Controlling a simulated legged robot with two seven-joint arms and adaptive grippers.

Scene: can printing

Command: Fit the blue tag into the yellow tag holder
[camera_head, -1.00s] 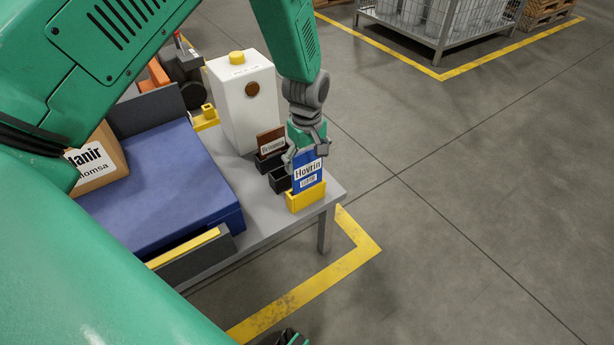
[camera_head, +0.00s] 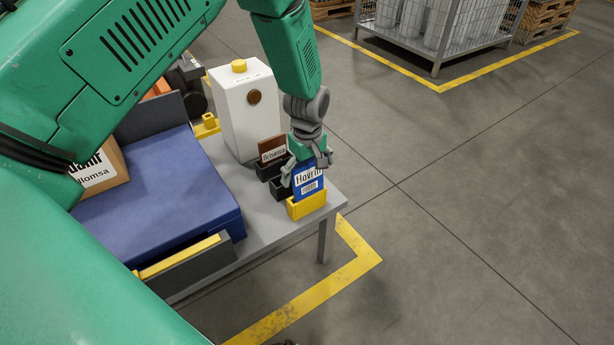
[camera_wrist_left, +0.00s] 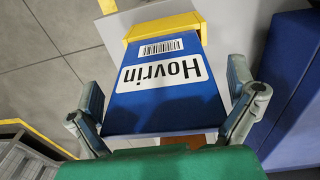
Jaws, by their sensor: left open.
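The blue tag (camera_head: 308,184), with a white "Hovrin" label and a barcode, stands in the yellow tag holder (camera_head: 306,207) at the table's near right corner. In the left wrist view, the lower end of the blue tag (camera_wrist_left: 165,120) meets the yellow holder (camera_wrist_left: 160,24); how deep it sits is hidden. My left gripper (camera_head: 306,168) is just above and around the tag's upper part. Its fingers are spread on both sides of the tag, with gaps showing in the wrist view (camera_wrist_left: 165,90). My right gripper is not in view.
Black holders stand just behind the yellow one, one with a brown tag (camera_head: 272,149). A white container (camera_head: 245,115) with a yellow cap stands behind them. A blue pad (camera_head: 165,190) and a cardboard box (camera_head: 108,170) are at left. Open floor lies right of the table.

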